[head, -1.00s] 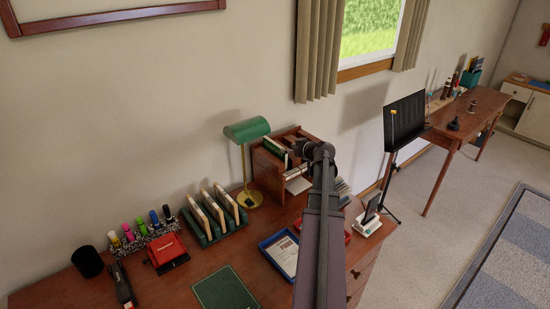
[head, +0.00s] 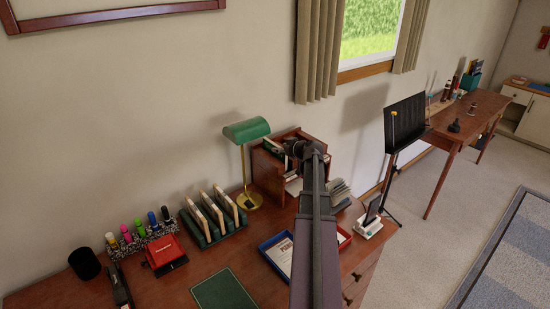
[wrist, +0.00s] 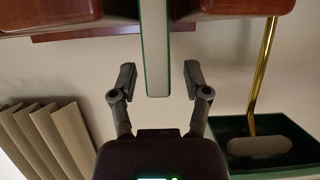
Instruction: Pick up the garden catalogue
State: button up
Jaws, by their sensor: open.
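A thin upright booklet with a green cover and pale page edge (wrist: 156,45), which looks like the garden catalogue, stands in a wooden desk organiser. The wrist view looks upside down. There, my gripper (wrist: 158,82) is open, with one finger on each side of the booklet's end and a gap on both sides. In the head view, a green and pale booklet (head: 271,146) shows at the top of the organiser (head: 266,174). My gripper (head: 296,150) is at the organiser's top, its fingers mostly hidden by my arm.
A green-shaded brass lamp (head: 246,131) stands just left of the organiser; its brass stem (wrist: 262,70) is beside my gripper in the wrist view. A file rack (head: 214,217), red hole punch (head: 165,255) and blue tray (head: 276,254) are on the desk. A music stand (head: 405,122) is to the right.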

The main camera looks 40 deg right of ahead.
jog(key=shift+x, duration=0.9)
jog(key=shift+s, duration=0.1)
grip_shut()
